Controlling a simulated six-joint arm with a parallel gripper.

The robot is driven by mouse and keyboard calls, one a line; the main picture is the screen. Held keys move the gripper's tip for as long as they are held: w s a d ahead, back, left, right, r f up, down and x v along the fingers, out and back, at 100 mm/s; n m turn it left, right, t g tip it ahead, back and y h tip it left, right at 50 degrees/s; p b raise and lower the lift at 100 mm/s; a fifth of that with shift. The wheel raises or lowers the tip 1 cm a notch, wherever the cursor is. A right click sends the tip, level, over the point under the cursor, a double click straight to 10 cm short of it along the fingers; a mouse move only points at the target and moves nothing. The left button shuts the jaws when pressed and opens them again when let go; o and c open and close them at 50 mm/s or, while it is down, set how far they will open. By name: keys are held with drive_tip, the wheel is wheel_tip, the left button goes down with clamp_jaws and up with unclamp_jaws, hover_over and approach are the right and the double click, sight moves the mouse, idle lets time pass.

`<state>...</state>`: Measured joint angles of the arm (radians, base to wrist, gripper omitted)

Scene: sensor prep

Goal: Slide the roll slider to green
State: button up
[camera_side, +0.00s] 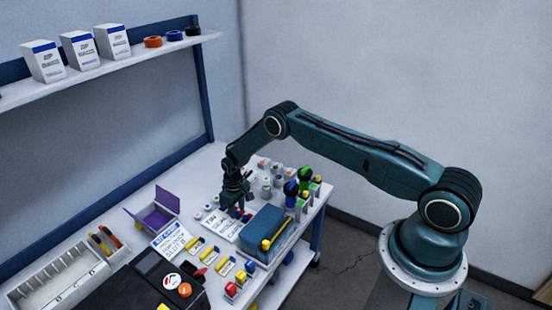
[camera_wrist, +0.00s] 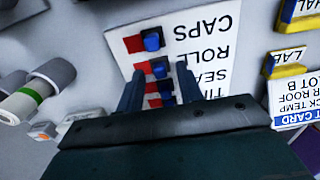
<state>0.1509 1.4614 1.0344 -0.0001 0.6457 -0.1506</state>
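A white label panel (camera_wrist: 222,60) fills the middle of the wrist view, its words CAPS, ROLL and others upside down. Beside the words is a row of sliders with blue knobs and red parts on their left. The roll slider (camera_wrist: 159,68) has its blue knob on the right and red showing on the left; no green is seen on it. My gripper (camera_wrist: 158,76) has its two fingers apart, one each side of the roll slider and the slider below it. Contact cannot be told. In the side view my gripper (camera_side: 238,208) is low over the panel (camera_side: 217,224).
A blue box with a yellow handle (camera_side: 265,232) stands just right of the panel. Several bottles (camera_side: 291,188) stand behind it. A purple open case (camera_side: 155,213) and yellow-labelled blocks (camera_side: 210,254) lie nearby. In the wrist view, a white and green cylinder (camera_wrist: 38,92) is at the left.

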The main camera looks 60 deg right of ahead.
drive_tip(key=shift+f, duration=0.35)
clamp_jaws()
drive_tip(key=shift+d, duration=1.6)
unclamp_jaws()
drive_tip(key=shift+r, duration=0.15)
wheel_tip(320, 180, up, 14)
drive_tip(key=shift+f, duration=0.2)
drive_tip(key=shift+r, duration=0.1)
